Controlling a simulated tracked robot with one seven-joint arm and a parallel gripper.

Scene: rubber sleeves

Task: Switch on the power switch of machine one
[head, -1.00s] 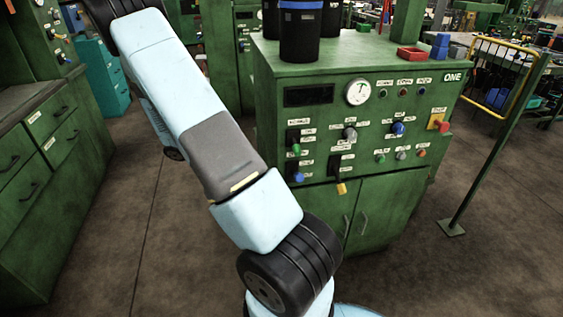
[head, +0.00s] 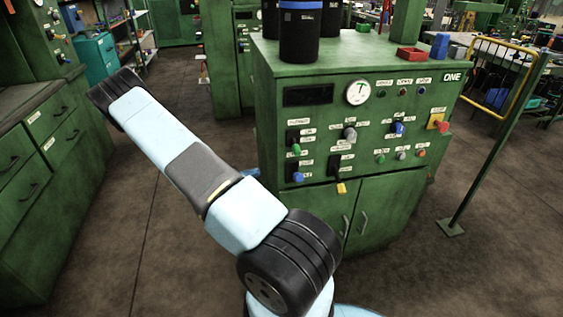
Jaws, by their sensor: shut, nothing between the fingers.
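Machine one (head: 360,105) is a green cabinet marked ONE at the upper right of its front panel. The panel carries a round gauge (head: 358,92), a dark display (head: 308,95) and several small lamps or buttons. At its lower left are slotted levers with a green handle (head: 296,150), a blue handle (head: 297,177) and a yellow handle (head: 341,188). A grey knob (head: 349,133), a blue knob (head: 397,128) and a red button (head: 442,126) on a yellow plate also show. The labels are too small to read, so I cannot tell which is the power switch. My gripper is not in view.
Black canisters (head: 299,38), a red tray (head: 411,54) and blue boxes (head: 439,45) stand on the machine. A yellow-railed barrier (head: 501,57) with a green post is at right. Green drawers (head: 40,150) stand at left. Bare floor lies between drawers and machine.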

